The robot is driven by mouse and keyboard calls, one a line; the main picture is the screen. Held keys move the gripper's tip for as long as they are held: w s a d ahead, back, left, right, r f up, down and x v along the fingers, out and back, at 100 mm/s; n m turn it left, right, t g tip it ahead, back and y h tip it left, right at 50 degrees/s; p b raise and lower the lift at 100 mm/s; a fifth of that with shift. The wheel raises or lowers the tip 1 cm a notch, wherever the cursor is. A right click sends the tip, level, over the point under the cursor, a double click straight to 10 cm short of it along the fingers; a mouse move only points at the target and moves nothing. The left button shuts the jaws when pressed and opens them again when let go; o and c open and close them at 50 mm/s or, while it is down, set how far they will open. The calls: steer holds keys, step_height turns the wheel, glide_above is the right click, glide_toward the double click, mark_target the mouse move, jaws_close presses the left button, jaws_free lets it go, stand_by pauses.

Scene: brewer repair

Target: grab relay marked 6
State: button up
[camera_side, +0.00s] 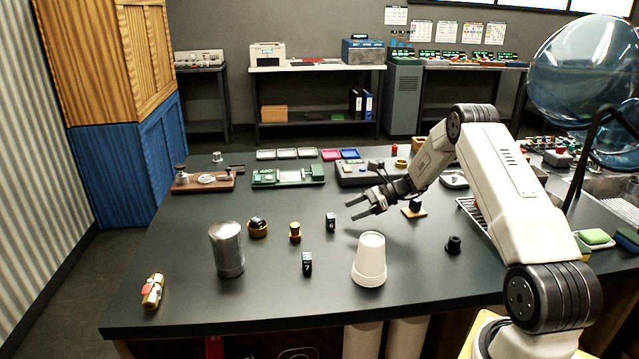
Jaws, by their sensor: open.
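A small dark relay marked 6 (330,222) stands upright on the dark table. A similar relay marked 7 (307,263) stands nearer the front edge. My gripper (351,210) is open and empty. Its two fingers point left, and in the picture the tips are a little right of and above relay 6, apart from it. A dark blue relay-like block (415,205) sits on a small wooden piece to the right of my gripper.
A white cup (369,260), upside down, stands below my gripper in the picture. A metal canister (227,250), a brass-coloured fitting (295,232) and a black knob-like part (453,245) stand nearby. A green circuit board (288,175) lies farther back.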

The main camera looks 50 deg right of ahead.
mark_target(331, 220)
steer(key=shift+x, duration=1.35)
steer(key=shift+x, duration=2.6)
steer(key=shift+s, duration=0.1)
jaws_close()
